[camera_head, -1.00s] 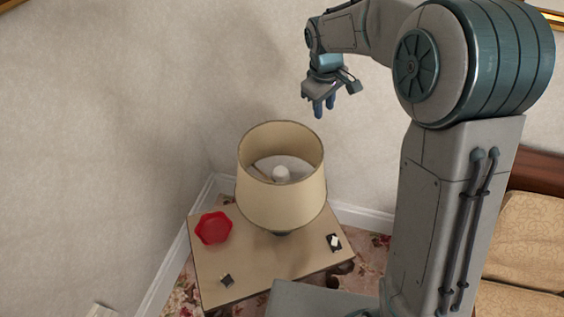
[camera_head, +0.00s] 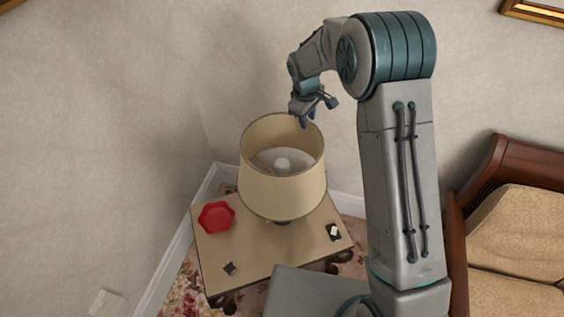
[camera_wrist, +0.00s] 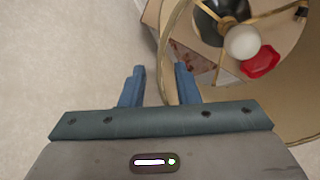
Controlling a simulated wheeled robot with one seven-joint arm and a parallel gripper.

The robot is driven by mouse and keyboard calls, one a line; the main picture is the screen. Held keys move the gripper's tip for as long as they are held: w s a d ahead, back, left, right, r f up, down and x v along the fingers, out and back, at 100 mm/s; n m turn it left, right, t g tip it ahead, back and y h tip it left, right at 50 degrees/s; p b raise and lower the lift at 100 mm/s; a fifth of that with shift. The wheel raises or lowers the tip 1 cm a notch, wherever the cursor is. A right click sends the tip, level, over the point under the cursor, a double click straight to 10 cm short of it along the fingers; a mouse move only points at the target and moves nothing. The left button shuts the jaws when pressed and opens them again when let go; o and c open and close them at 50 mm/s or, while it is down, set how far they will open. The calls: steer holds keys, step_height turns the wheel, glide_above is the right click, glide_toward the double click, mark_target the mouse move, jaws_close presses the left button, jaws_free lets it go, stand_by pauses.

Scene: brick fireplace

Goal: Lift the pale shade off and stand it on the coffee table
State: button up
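The pale shade (camera_head: 282,190) sits on a lamp on a small side table, open at the top, with a white bulb (camera_head: 283,164) inside. My gripper (camera_head: 307,122) is just above the shade's far right rim in the head view. In the wrist view my gripper (camera_wrist: 160,85) has its two blue fingers apart with nothing held between them. The shade's rim (camera_wrist: 164,55) passes close to the right finger there; I cannot tell whether they touch. The wrist view also shows the bulb (camera_wrist: 242,42) and dark lamp base (camera_wrist: 208,22). No coffee table can be made out.
The side table (camera_head: 262,252) also holds a red dish (camera_head: 216,217), a small dark item (camera_head: 229,268) and a black-and-white item (camera_head: 333,232). Walls stand close behind and to the left. A wooden sofa with patterned cushions (camera_head: 520,230) is at the right.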

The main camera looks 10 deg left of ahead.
steer(key=f, duration=0.1)
steer(key=f+p, duration=0.1)
steer(key=f, duration=0.2)
steer(key=shift+w+f, duration=0.3)
steer(key=shift+f, duration=0.1)
jaws_close()
